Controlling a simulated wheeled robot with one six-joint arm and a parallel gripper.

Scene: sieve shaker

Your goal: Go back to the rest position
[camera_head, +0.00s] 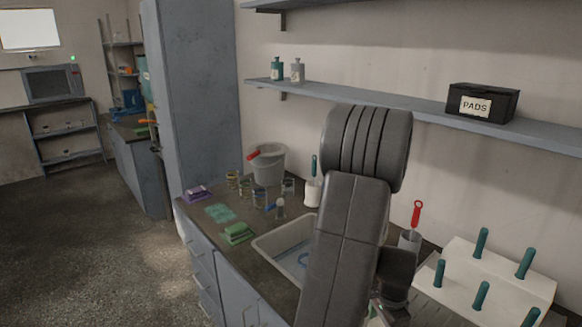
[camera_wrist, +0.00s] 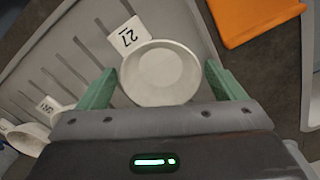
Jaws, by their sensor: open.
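My gripper (camera_wrist: 160,85) is open in the wrist view, its two green fingers spread apart. A round, pale, shallow dish (camera_wrist: 160,75) shows between the fingers, near both of them; I cannot tell whether they touch it. A white tag marked 27 (camera_wrist: 127,36) stands beside the dish on a grey slotted rack (camera_wrist: 65,60). In the head view my arm is raised in front of the counter, bending down at the right of the sink. My gripper is mostly hidden there behind the arm.
A shelf with a PADS box (camera_head: 482,103) runs above. An orange item (camera_wrist: 252,18) lies near the rack. The floor at left is clear.

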